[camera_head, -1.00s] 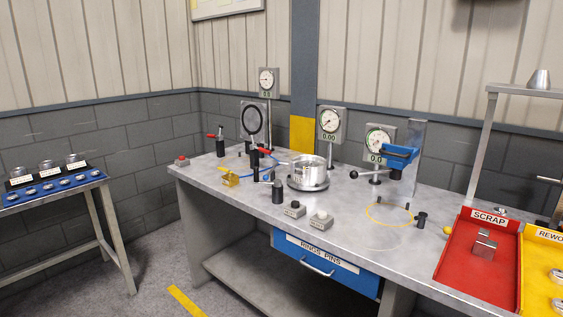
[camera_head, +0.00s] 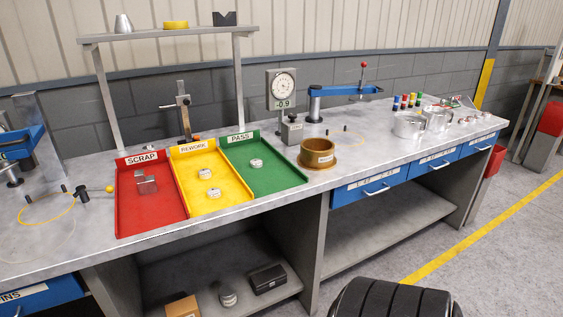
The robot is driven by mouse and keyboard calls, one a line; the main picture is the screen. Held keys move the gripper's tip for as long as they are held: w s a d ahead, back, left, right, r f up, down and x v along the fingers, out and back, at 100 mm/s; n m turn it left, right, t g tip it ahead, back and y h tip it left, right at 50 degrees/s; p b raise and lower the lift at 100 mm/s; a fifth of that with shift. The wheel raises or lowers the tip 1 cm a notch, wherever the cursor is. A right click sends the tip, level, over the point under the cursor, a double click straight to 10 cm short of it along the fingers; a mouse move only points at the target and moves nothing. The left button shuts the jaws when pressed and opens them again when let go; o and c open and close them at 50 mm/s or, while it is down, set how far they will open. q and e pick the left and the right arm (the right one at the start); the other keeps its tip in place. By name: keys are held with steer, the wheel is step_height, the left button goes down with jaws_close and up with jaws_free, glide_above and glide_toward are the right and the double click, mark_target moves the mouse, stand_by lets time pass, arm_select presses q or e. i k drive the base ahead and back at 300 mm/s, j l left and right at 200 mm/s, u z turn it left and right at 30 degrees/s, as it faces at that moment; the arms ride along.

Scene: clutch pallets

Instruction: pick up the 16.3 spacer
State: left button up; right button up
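No part that I can read as the 16.3 spacer shows in the head view. Small silver discs with marks too small to read lie in the trays: one (camera_head: 205,174) and another (camera_head: 214,193) in the yellow REWORK tray (camera_head: 196,149), and one (camera_head: 256,164) in the green PASS tray (camera_head: 287,182). The red SCRAP tray (camera_head: 151,216) holds grey metal pieces (camera_head: 146,184). I cannot tell whether any of these is the spacer. Neither of my grippers is in view.
The long grey bench (camera_head: 96,247) also bears a dial gauge (camera_head: 283,90), a brass-coloured ring pot (camera_head: 317,153), a blue-armed fixture (camera_head: 342,91) and silver housings (camera_head: 408,125). Blue drawers (camera_head: 369,187) are under its front edge. Grey floor (camera_head: 510,225) is clear at right.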

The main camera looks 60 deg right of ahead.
mark_target(256, 163)
steer(key=l+z, duration=0.1)
steer(key=z, duration=1.6)
